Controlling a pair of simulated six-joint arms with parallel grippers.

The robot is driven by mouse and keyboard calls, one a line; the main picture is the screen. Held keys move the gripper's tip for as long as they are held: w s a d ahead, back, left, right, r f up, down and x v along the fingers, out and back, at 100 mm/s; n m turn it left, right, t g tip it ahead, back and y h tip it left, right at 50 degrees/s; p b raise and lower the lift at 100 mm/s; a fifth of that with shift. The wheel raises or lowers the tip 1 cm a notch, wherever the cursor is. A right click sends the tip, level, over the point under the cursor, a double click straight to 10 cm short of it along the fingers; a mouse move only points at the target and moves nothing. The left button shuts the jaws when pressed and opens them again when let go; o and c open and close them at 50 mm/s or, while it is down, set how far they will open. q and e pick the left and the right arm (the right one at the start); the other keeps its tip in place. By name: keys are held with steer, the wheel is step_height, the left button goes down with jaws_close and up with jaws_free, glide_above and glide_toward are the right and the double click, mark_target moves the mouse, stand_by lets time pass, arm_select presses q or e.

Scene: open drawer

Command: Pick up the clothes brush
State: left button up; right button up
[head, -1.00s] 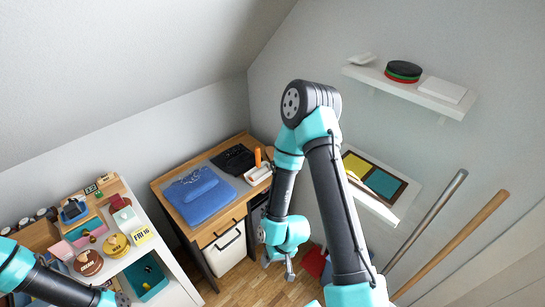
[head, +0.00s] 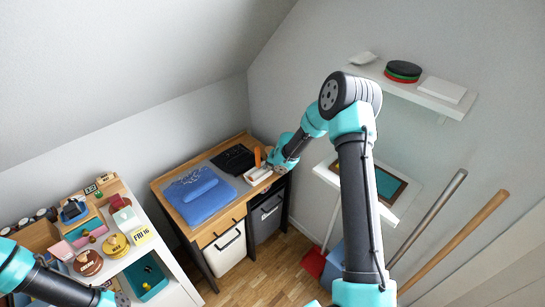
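On the right end of the wooden desk (head: 236,219) lie a pale, low object (head: 256,177) with a brownish edge and, just behind it, an upright orange piece (head: 257,157). One of these may be the clothes brush; they are too small to tell which. My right gripper (head: 270,166) is at the desk's right end, right beside both. Its fingers are small and partly hidden by its own wrist, so I cannot tell whether it is open or touching anything. My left gripper (head: 122,300) is at the bottom left, low by the white shelf unit, its fingers unclear.
A folded blue cloth (head: 198,205) and a black folded item (head: 233,158) lie on the desk. A crowded white shelf unit (head: 170,258) stands left. A wall shelf (head: 393,84), a lower shelf with a framed panel (head: 388,186) and long poles (head: 455,245) are on the right.

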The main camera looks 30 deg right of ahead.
steer(key=w+d+r+n+t+h, duration=0.1)
steer(key=w+d+r+n+h, duration=0.1)
steer(key=w+d+r+n, duration=0.4)
step_height(320, 180, up, 2)
steer(key=shift+w+d+n+t, duration=0.2)
steer(key=shift+d+n+t, duration=0.1)
steer(key=shift+n, duration=0.2)
steer(key=x, duration=1.2)
steer(key=shift+d+f, duration=0.1)
steer(key=shift+f, duration=0.15)
steer(key=shift+x, duration=2.5)
steer(key=shift+s+d+f, duration=0.1)
steer(key=shift+s+f, duration=0.1)
steer(key=shift+f, duration=0.1)
steer(key=shift+c, duration=0.2)
